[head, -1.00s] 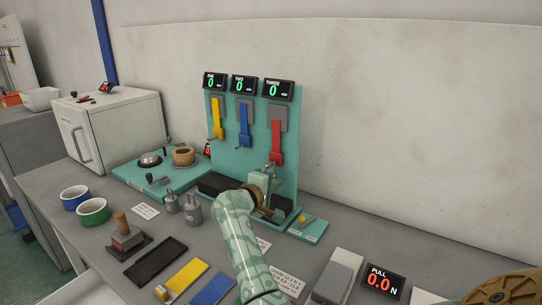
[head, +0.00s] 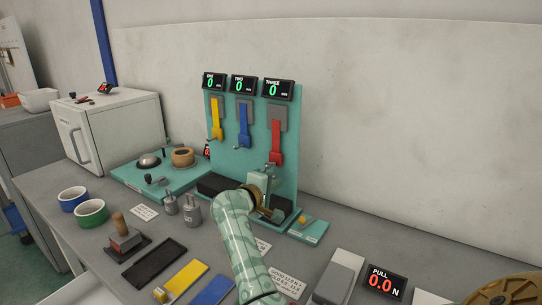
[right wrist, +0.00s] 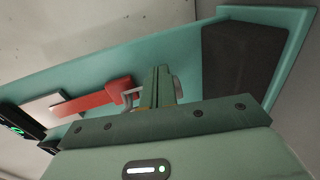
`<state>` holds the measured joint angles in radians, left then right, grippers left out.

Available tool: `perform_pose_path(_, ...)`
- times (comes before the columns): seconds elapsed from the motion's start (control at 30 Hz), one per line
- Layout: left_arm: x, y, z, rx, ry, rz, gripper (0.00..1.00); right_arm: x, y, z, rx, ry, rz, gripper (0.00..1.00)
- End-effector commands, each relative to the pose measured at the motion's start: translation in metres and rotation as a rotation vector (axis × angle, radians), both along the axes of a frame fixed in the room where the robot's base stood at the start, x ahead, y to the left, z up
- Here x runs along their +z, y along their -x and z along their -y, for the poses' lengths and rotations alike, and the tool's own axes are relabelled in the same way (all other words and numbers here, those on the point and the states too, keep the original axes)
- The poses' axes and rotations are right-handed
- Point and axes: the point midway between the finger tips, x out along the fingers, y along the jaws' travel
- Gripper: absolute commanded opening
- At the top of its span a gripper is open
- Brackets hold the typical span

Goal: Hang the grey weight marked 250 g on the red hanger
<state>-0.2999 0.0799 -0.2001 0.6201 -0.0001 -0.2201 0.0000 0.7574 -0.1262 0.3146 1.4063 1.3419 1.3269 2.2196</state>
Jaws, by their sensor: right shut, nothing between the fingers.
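Two grey weights with hooks on top, a smaller one (head: 171,204) and a larger one (head: 192,210), stand on the bench left of my right arm; their markings are too small to read. The red hanger (head: 276,145) is the rightmost strip on the teal board, under the display THREE reading 0. It also shows in the right wrist view (right wrist: 92,104), with a grey hook (right wrist: 128,98) at its end. My right gripper (head: 270,170) is shut and empty just below the red hanger. Its fingertips (right wrist: 160,72) overlap the hook in the wrist view; contact cannot be told. My left gripper is not in view.
Yellow (head: 216,120) and blue (head: 244,125) hangers are beside the red one. A pull gauge (head: 385,280) stands at front right. Bench behind it is clear.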

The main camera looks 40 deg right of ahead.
Motion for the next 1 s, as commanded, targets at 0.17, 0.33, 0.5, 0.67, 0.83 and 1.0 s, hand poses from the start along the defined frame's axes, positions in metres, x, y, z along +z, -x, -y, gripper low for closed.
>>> perform_pose_path(0.17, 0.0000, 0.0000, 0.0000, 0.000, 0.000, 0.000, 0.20, -0.0001, 0.0000, 0.0000, 0.000, 0.000, 0.000, 0.00)
perform_pose_path(0.33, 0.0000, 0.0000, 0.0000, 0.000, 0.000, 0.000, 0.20, -0.0002, 0.0000, 0.0000, 0.000, 0.000, 0.000, 0.00)
perform_pose_path(0.5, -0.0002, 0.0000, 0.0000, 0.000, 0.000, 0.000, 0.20, -0.0003, 0.0000, -0.0001, 0.000, 0.000, 0.000, 0.00)
perform_pose_path(0.67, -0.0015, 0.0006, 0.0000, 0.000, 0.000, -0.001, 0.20, -0.0008, -0.0005, -0.0002, 0.000, 0.000, 0.000, 0.00)
perform_pose_path(0.83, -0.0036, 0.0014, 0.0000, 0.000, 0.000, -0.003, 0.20, -0.0011, -0.0011, -0.0003, 0.000, 0.000, 0.000, 0.00)
perform_pose_path(1.0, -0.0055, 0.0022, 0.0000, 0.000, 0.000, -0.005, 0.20, -0.0012, -0.0017, -0.0006, 0.000, 0.000, 0.000, 0.00)
